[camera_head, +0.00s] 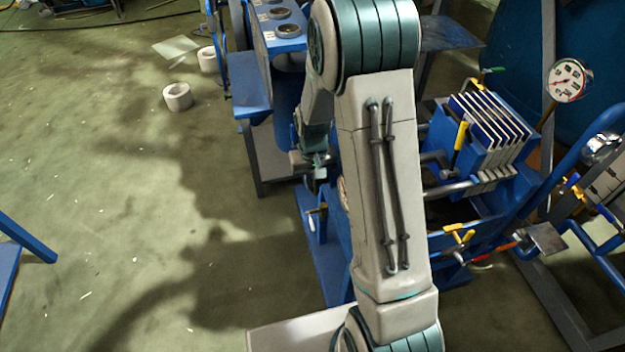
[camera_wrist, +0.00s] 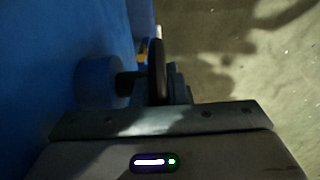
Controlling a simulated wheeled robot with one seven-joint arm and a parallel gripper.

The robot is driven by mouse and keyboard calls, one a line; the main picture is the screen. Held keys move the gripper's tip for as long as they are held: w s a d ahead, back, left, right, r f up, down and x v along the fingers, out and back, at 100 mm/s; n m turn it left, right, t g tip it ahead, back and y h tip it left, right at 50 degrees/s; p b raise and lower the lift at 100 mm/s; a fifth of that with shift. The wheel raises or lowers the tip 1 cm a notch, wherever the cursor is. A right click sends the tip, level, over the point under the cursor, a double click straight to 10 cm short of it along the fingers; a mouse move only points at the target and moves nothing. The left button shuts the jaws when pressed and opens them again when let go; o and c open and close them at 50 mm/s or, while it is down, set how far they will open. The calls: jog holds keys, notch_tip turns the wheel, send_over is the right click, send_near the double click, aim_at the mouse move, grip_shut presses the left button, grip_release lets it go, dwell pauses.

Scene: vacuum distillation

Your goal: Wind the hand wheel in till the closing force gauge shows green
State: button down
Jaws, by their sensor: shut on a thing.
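My gripper (camera_head: 316,172) is at the left end of the blue filter press frame, partly hidden by my arm. In the wrist view my gripper (camera_wrist: 168,90) is shut on the dark rim of the hand wheel (camera_wrist: 158,58), seen edge-on beside a blue surface. A dark shaft joins the wheel to a round blue hub (camera_wrist: 98,80). A sliver of a pale round dial (camera_head: 342,190) shows behind my arm; its reading is hidden. Another round white gauge (camera_head: 566,80) with red marks stands at the upper right; its reading is too small to tell.
A stack of blue and grey plates (camera_head: 488,130) stands right of my arm. Yellow-handled valves (camera_head: 459,234) and blue pipes lie at the right. A blue bench with round holes (camera_head: 285,28) stands behind. The green floor at the left is mostly clear, with white rings (camera_head: 177,97).

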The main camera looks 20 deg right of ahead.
jog(key=shift+f+t+b, duration=0.2)
jog(key=shift+t+b, duration=0.3)
jog(key=shift+b, duration=0.25)
jog(key=shift+r+t+b, duration=0.15)
jog(key=shift+t+b, duration=0.15)
jog(key=c, duration=1.4)
grip_release()
jog(key=shift+c, duration=0.2)
jog(key=shift+r, duration=0.1)
notch_tip(320, 180, up, 14)
jog(key=s+p, duration=0.1)
jog(key=s, duration=0.1)
jog(key=shift+f+p, duration=0.2)
jog(key=shift+p, duration=0.1)
